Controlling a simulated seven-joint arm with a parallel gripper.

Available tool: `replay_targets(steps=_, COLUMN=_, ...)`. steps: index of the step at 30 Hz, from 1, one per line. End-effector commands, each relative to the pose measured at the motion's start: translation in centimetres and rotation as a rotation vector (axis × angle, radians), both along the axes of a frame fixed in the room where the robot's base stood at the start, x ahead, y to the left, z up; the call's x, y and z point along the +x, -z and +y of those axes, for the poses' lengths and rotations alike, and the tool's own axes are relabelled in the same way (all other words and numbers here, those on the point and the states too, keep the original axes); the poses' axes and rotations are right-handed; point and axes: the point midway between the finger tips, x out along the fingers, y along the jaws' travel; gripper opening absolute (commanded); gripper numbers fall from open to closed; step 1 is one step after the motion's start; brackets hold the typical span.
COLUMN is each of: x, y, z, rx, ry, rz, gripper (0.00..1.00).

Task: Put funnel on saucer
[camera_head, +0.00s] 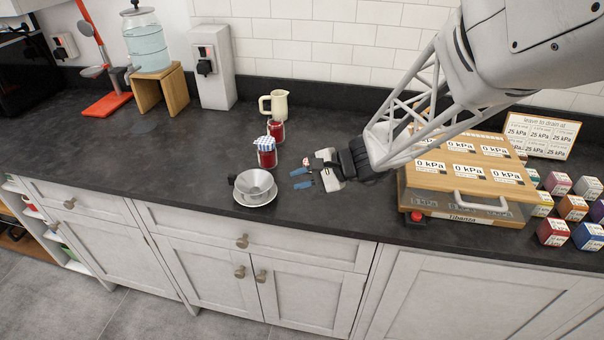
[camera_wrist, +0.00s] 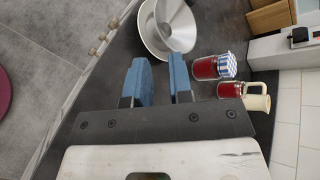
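The grey metal funnel (camera_head: 256,182) sits on the white saucer (camera_head: 256,204) near the counter's front edge, with its wide mouth up. In the wrist view the funnel (camera_wrist: 175,22) also shows within the saucer (camera_wrist: 147,34), partly cut off by the top edge. My gripper (camera_head: 301,178) is just right of the funnel and apart from it. Its two blue fingers are spread with nothing between them, and they point toward the funnel and saucer in the wrist view (camera_wrist: 162,80). The underside of the funnel is hidden.
A red jar with a checked lid (camera_head: 266,158) stands close behind the funnel. Another red jar (camera_head: 276,132) and a cream jug (camera_head: 274,104) stand farther back. A wooden-topped case (camera_head: 464,170) is at right. The counter left of the saucer is clear.

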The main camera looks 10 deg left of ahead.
Motion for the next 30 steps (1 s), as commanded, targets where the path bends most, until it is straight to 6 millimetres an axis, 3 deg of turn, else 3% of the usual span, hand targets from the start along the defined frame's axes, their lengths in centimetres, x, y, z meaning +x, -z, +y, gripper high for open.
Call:
replay_targets(steps=21, x=-0.1, y=-0.2, z=-0.2, rx=-0.005, ry=-0.004, rz=-0.005, gripper=0.20)
replay_targets(steps=26, x=-1.0, y=-1.1, z=-1.4, rx=-0.039, ry=-0.028, rz=-0.032, gripper=0.20)
replay_targets(steps=30, x=-2.7, y=-2.5, z=-3.6, rx=-0.101, ry=-0.068, rz=-0.078, gripper=0.20)
